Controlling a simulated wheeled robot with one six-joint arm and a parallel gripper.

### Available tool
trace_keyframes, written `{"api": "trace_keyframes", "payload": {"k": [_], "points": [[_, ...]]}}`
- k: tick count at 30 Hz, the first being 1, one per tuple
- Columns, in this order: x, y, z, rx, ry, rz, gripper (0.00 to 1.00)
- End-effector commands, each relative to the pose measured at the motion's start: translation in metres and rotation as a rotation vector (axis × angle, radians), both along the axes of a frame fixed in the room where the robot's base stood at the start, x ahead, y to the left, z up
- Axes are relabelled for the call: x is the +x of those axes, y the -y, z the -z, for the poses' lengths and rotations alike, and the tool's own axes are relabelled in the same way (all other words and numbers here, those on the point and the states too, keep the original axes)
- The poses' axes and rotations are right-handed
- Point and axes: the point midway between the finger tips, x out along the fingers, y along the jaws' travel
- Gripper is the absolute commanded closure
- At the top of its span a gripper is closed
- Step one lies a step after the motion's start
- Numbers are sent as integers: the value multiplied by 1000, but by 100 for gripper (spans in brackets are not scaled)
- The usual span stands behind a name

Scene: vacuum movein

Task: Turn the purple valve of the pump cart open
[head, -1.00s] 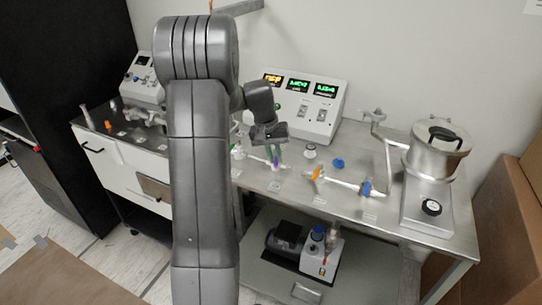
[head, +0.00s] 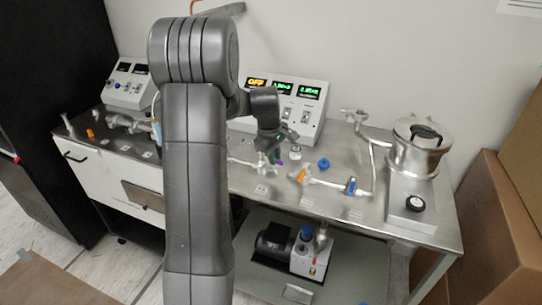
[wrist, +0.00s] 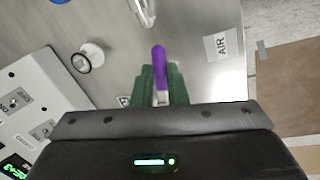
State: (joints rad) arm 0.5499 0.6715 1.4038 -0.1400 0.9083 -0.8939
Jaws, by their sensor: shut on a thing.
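The purple valve handle (wrist: 158,58) stands between the green fingers of my gripper (wrist: 160,72) in the wrist view, with its tip sticking out past them. My gripper is shut on it. In the head view my gripper (head: 273,150) reaches down to the bench beside the console. The purple handle (head: 278,161) shows there only as a small patch by the fingers. The clear valve body (head: 262,166) lies just left of it. The handle's lower part is hidden by the gripper.
Orange (head: 300,175) and blue (head: 350,185) valves sit on the pipe to the right. A loose blue knob (head: 323,164) and a white knob (head: 295,153) lie nearby. The console (head: 310,122) stands behind, and the metal chamber (head: 414,158) at right. My arm hides part of the bench.

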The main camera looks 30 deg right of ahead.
Motion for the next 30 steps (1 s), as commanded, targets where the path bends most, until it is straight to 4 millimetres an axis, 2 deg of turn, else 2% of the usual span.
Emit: {"api": "trace_keyframes", "payload": {"k": [13,30], "points": [[7,13,-1,-2,1,-253,100],[9,15,-2,-3,3,-302,100]]}}
